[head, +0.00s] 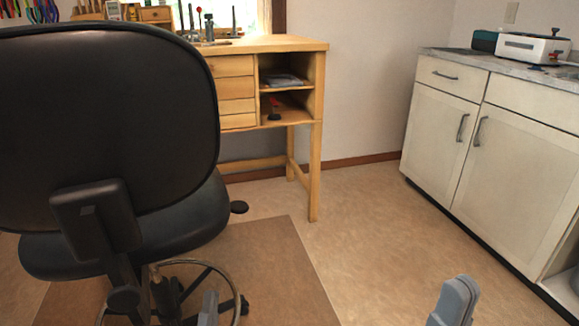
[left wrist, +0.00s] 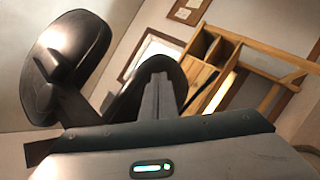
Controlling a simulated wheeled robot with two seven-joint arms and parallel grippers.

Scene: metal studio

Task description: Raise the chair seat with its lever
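The black chair stands at the left of the head view, its backrest (head: 110,120) towards me and its seat (head: 180,225) beyond. My right gripper (head: 457,300) is shut and empty over the floor at lower right.
A wooden workbench (head: 290,45) with drawers and shelves stands behind the chair. White cabinets (head: 500,150) line the right wall. The chair's foot ring (head: 228,270) and base are low at the left, over a brown mat (head: 285,270). The floor between mat and cabinets is clear.

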